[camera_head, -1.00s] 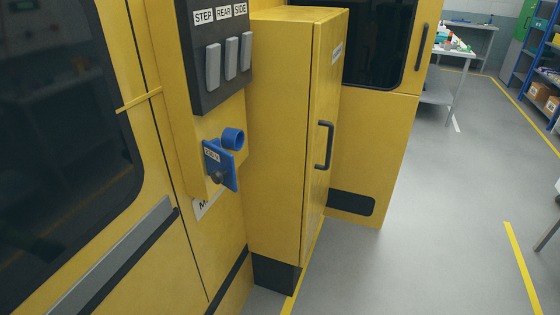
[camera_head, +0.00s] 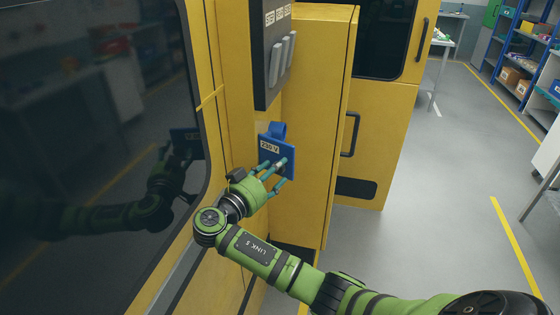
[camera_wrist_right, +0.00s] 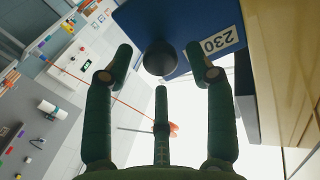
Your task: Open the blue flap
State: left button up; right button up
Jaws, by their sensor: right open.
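The blue flap (camera_head: 264,141) with a white "230 V" label hangs on the yellow vehicle side, below a dark switch panel, under a blue round part (camera_head: 278,129). My right gripper (camera_head: 279,168) is in front of the flap's lower part. In the wrist view its open fingers (camera_wrist_right: 160,72) spread around the knob, with no clear grip on it. My left gripper is not in view.
The switch panel (camera_head: 268,60) with several grey levers is above the flap. A yellow cabinet (camera_head: 315,130) with a black handle stands close to the right. A dark window (camera_head: 90,150) reflects my arm on the left. Free grey floor (camera_head: 430,190) lies right.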

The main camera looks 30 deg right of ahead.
aim_at(276, 157)
jog(key=shift+p+x, duration=0.4)
jog(key=shift+x, duration=0.55)
jog(key=shift+w+d, duration=0.25)
grip_shut()
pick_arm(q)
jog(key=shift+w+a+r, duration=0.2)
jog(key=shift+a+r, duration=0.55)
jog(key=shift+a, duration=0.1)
